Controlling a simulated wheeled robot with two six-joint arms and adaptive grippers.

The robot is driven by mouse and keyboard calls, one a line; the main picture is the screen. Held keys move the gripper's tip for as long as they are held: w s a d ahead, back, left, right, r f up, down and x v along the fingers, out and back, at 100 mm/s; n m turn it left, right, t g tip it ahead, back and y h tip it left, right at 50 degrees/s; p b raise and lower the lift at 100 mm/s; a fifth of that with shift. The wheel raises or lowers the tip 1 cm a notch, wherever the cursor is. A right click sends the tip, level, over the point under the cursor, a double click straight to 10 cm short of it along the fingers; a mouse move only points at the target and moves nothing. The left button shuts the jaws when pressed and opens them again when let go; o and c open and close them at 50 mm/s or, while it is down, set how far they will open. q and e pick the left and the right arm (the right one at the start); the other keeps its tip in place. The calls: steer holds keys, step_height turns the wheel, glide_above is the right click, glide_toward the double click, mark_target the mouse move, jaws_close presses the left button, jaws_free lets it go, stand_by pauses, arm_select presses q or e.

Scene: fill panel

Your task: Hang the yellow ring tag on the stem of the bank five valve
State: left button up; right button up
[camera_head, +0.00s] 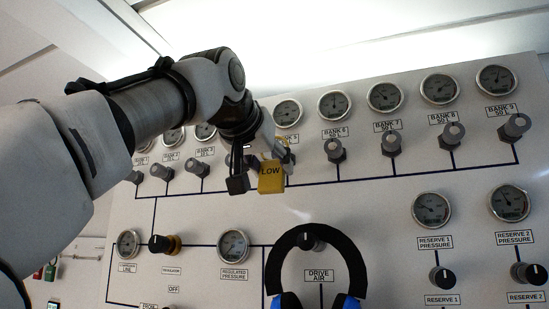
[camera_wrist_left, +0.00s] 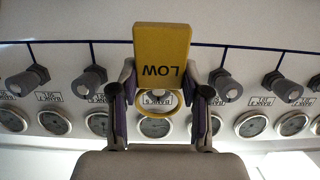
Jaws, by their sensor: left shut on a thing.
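My left gripper (camera_head: 262,165) is shut on the yellow ring tag (camera_head: 271,178), marked LOW, and holds it in front of the upper valve row. In the left wrist view the tag (camera_wrist_left: 161,46) shows upside down between the two fingers, with its ring (camera_wrist_left: 158,106) nearer the gripper. The bank five label (camera_wrist_left: 155,98) and gauge (camera_wrist_left: 155,127) show behind and through the ring. The bank five valve is hidden behind the tag and fingers. I cannot tell the gap between ring and stem. My right gripper is not in view.
Neighbouring valves stand out on both sides, such as the bank six valve (camera_head: 335,150) and bank seven valve (camera_head: 391,143). A row of gauges runs above. A black arch with blue ends (camera_head: 353,250) hangs around the drive air knob (camera_head: 310,238) below.

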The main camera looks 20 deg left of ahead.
mark_target(288, 185)
arm_select(q)
steer(key=shift+r, duration=0.25)
steer(key=shift+w+p, duration=0.15)
steer(key=shift+p, duration=0.25)
steer(key=p+x, duration=0.1)
steer(key=x, duration=0.2)
steer(key=shift+r+p, duration=0.15)
steer(key=shift+p, duration=0.25)
steer(key=shift+w+p, duration=0.35)
steer(key=shift+w+f+p, duration=0.2)
steer(key=shift+w+p, duration=0.45)
steer(key=shift+p, duration=0.2)
steer(key=shift+w+d+f, duration=0.1)
steer(key=shift+w+f, duration=0.2)
steer(key=shift+w, duration=0.35)
steer(key=shift+s, duration=0.1)
steer(key=shift+s, duration=0.1)
